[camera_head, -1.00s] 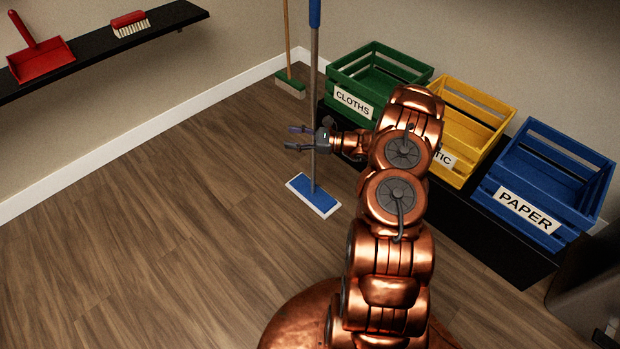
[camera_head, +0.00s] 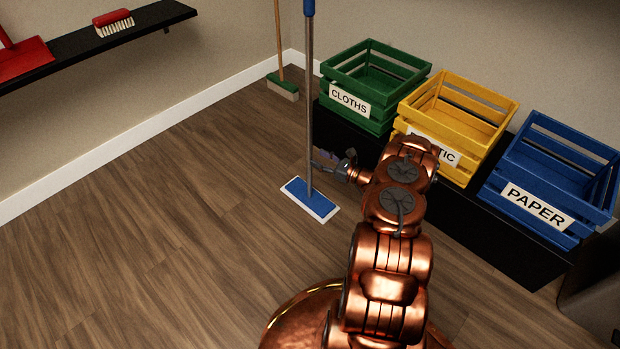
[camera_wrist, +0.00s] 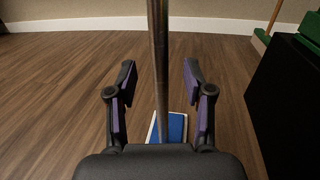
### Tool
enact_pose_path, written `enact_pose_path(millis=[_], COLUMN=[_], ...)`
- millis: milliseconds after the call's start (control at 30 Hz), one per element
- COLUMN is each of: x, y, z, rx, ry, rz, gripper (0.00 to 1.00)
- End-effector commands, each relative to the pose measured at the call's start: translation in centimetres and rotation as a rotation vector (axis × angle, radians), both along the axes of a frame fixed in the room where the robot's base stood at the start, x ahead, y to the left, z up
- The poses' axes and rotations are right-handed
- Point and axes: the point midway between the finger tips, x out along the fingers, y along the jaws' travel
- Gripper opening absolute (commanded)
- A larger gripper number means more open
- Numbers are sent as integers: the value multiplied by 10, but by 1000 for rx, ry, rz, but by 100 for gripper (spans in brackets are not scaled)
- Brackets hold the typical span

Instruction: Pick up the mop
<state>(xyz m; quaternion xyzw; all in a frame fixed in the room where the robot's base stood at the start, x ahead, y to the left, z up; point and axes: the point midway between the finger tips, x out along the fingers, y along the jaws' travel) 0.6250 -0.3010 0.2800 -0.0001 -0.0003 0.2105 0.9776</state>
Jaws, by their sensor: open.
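The mop (camera_head: 309,100) stands upright on the floor, with a thin grey pole, a blue grip at the top and a flat blue head with a white edge (camera_head: 309,199). My gripper (camera_head: 316,160) is open, low on the pole's right side, its fingertips close to the pole. In the wrist view the pole (camera_wrist: 157,60) runs between the two open fingers of my gripper (camera_wrist: 192,80), and part of the blue head (camera_wrist: 177,128) shows beyond the palm. I cannot tell whether a finger touches the pole.
A broom (camera_head: 283,85) with a green head leans at the back corner. Green (camera_head: 358,118), yellow (camera_head: 465,135) and blue (camera_head: 560,165) crates stand on a black bench (camera_head: 480,225) at right. A wall shelf (camera_head: 100,45) holds a red brush and dustpan. The left floor is clear.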

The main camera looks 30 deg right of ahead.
Motion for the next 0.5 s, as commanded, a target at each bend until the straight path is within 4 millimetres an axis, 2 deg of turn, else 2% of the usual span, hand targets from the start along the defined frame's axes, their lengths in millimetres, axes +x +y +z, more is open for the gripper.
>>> enact_pose_path(millis=[500], x=[42], y=[17], z=[2], rx=[0], ry=[1], rz=[-4], gripper=[52])
